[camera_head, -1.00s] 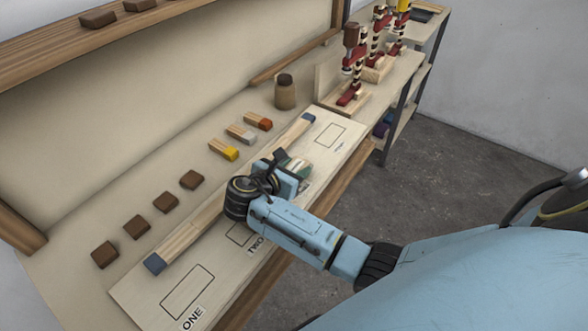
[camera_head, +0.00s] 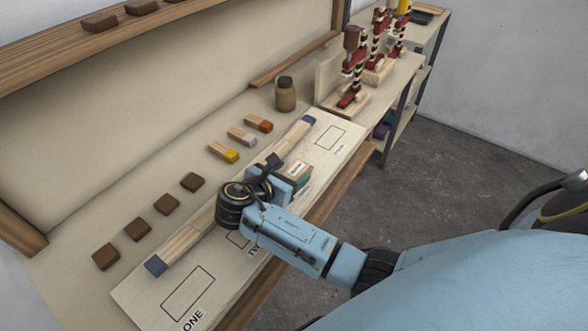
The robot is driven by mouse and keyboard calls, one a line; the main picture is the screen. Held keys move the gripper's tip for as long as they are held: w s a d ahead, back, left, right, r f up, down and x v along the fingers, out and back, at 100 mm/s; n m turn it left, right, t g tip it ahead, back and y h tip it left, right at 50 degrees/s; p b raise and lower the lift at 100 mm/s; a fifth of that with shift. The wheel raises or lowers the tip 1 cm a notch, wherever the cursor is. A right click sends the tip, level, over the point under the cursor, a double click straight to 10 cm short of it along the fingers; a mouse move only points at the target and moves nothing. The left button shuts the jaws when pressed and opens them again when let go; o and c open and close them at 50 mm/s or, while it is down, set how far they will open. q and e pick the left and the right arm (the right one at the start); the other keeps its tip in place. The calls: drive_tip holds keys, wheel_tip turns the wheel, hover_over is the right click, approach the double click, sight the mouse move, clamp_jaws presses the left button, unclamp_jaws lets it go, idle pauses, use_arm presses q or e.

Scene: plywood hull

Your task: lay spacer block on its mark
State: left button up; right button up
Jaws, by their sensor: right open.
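A wooden block with a pale label and a green end (camera_head: 300,171) is at the board just beyond my right gripper, partly hidden by it. I cannot tell whether it lies inside an outline. My right gripper (camera_head: 281,175) is open, low over the board and close beside this block; its fingers are largely hidden by its own body. The pale board (camera_head: 135,297) has outlined marks: ONE (camera_head: 188,293) at the near end, TWO (camera_head: 238,239) partly covered by my arm, and another (camera_head: 329,137) at the far end, empty. My left gripper is out of view.
A long blue-ended wooden strip (camera_head: 185,240) runs along the board behind my gripper. Blocks with yellow (camera_head: 223,152), grey (camera_head: 242,136) and orange (camera_head: 259,123) ends lie behind it, with several brown blocks (camera_head: 165,203). A jar (camera_head: 285,97) and red clamps (camera_head: 352,75) stand farther back.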

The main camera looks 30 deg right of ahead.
drive_tip(key=v, duration=0.5)
drive_tip(key=shift+r+p, duration=0.1)
drive_tip(key=shift+p, duration=0.2)
drive_tip(key=shift+s, duration=0.15)
